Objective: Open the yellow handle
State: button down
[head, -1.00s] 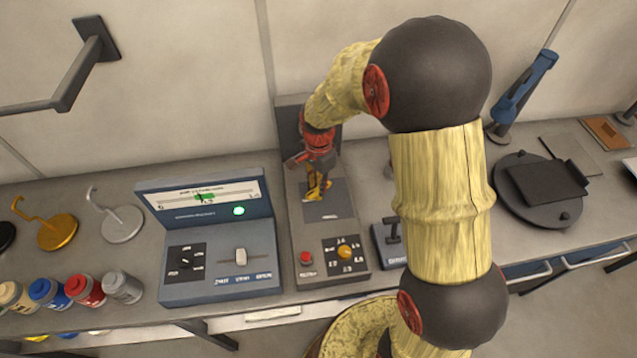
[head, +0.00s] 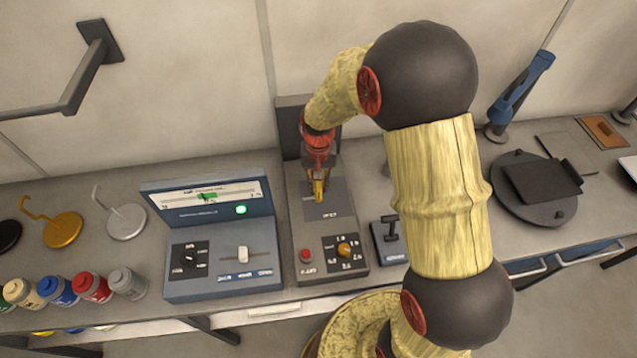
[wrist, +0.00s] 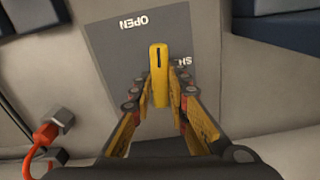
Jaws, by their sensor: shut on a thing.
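The yellow handle (wrist: 159,72) stands between my fingers in the wrist view, with a dark slot along its top. It is mounted on a dark grey plate whose OPEN label (wrist: 134,22) reads upside down; a second label beside the handle is partly hidden. My gripper (wrist: 160,92) is shut on the handle, one finger on each side. In the head view my gripper (head: 318,192) is over the grey plate (head: 338,210) of the middle control box, and the handle is hard to tell from the yellow fingers there.
The same box has a red button (head: 306,254) and an orange knob (head: 344,250) in front. A blue-grey console (head: 222,262) with a slider stands to the left. A small black lever (head: 390,228) is to the right, and a round dark stand (head: 538,212) is farther right.

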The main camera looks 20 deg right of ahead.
aim_at(318, 187)
jog(key=shift+n, duration=0.8)
jog(key=c, duration=1.8)
grip_release()
jog(key=shift+o, duration=0.4)
notch_tip(318, 187, up, 12)
